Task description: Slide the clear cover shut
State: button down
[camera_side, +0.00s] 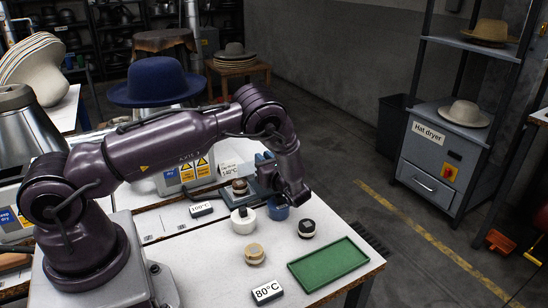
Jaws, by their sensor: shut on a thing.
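I cannot make out the clear cover in the side view. The white machine with yellow warning labels (188,173) stands behind my arm, partly hidden by it. My gripper (282,195) is low over the table, just right of the machine and close above a blue round pot (277,209). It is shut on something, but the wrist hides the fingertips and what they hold.
A white pot (243,221) stands left of the blue one. A dark-topped round piece (306,229) and a tan one (254,253) stand in front. A green tray (328,264) lies at the front right. A blue hat (157,82) sits behind.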

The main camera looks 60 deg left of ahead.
aim_at(246, 175)
jog(key=s, duration=0.6)
jog(key=shift+f, duration=0.1)
jog(key=c, duration=1.1)
grip_release()
jog(key=shift+w, duration=0.1)
jog(key=shift+d, duration=0.25)
jog(key=d, duration=1.2)
jog(key=shift+d, duration=0.3)
